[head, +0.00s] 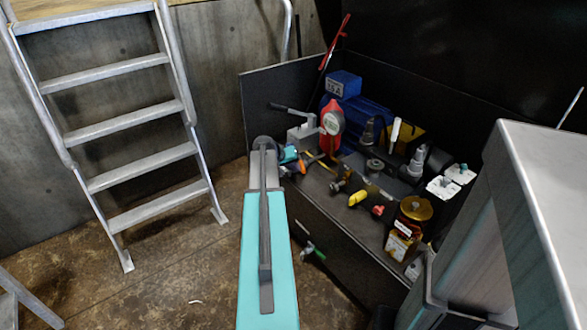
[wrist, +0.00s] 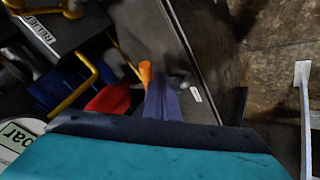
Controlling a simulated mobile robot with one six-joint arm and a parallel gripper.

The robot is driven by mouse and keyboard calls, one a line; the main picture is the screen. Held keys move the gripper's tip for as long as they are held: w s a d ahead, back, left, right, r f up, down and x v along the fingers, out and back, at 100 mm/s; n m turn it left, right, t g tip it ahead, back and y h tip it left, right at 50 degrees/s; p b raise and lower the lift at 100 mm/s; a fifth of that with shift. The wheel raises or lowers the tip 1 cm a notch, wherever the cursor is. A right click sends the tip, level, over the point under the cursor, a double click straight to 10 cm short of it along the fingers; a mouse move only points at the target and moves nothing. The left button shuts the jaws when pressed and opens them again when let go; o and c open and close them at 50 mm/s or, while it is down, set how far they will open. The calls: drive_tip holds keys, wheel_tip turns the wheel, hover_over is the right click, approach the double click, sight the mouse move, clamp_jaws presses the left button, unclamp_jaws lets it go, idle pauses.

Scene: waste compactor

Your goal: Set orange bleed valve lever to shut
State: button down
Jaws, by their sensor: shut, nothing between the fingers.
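The orange lever (wrist: 146,73) shows in the wrist view as a short, upright piece just left of my gripper's fingers (wrist: 163,100). Whether they touch it, I cannot tell. In the head view a small orange piece (head: 303,167), likely the same lever, lies at the bench's left end, close to my gripper (head: 290,155). My gripper is shut and holds nothing. Its fingers are mostly hidden behind my arm in the head view. The lever's pivot and valve body are not clear.
A yellow pipe (wrist: 88,72) and RELIEF label (wrist: 62,28) are left of the lever. A metal ladder (head: 125,135) stands left; open floor lies between.

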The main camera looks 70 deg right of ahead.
drive_tip(key=shift+d, duration=0.2)
drive_tip(key=shift+a, duration=0.2)
drive_tip(key=shift+s, duration=0.1)
drive_tip(key=shift+s, duration=0.1)
drive_tip(key=shift+s+n, duration=0.15)
drive_tip(key=shift+n, duration=0.15)
drive_tip(key=shift+s+d+r+n+t+h+p, duration=0.1)
drive_tip(key=shift+s+d+n+t+h+p, duration=0.05)
drive_tip(key=shift+s+n+t+p, duration=0.4)
drive_tip(key=shift+s+d+n+t+h+p, duration=0.15)
drive_tip(key=shift+s+n+t+p, duration=0.35)
drive_tip(key=shift+n, duration=0.15)
drive_tip(key=shift+s+d, duration=0.3)
drive_tip(key=shift+s, duration=0.2)
drive_tip(key=shift+s+d, duration=0.3)
drive_tip(key=shift+s, duration=0.4)
